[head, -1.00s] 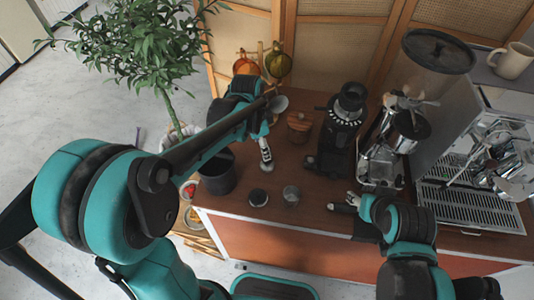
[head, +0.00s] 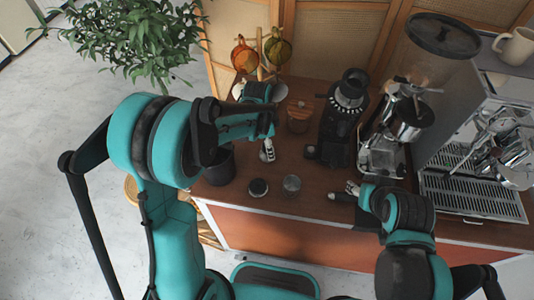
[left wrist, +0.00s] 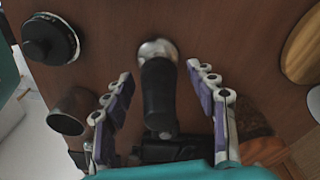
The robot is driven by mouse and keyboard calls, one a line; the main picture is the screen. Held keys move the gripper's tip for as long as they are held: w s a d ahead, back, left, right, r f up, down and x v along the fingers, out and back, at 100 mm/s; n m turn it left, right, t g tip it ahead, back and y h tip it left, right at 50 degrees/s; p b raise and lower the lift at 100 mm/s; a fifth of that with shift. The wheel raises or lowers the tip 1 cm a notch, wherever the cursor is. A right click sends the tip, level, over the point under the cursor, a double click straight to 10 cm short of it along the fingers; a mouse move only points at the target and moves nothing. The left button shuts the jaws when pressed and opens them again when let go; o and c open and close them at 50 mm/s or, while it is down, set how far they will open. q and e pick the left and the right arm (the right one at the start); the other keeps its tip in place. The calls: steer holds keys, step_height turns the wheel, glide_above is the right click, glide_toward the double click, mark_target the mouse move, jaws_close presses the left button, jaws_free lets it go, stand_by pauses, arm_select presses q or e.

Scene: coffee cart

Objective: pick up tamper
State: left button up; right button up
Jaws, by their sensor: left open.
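The tamper (left wrist: 158,95) shows in the left wrist view, with a black handle toward me and a round silver end farther off. It is hard to make out in the head view, near my left arm. My left gripper (left wrist: 160,73) is open, one finger on each side of the tamper, with visible gaps to both. In the head view my left gripper (head: 267,150) is low over the left part of the counter. My right gripper (head: 345,193) is by the counter's front edge, far from the tamper; its jaws are unclear.
A black round piece (head: 258,187) and a glass cup (head: 291,185) stand near the front edge. A dark bin (head: 218,166) is at the left. A wooden-lidded jar (head: 298,117), black grinder (head: 345,115) and espresso machine (head: 480,150) stand behind and right.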

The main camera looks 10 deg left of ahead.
arm_select(q)
jaws_close()
steer(key=shift+r, duration=0.15)
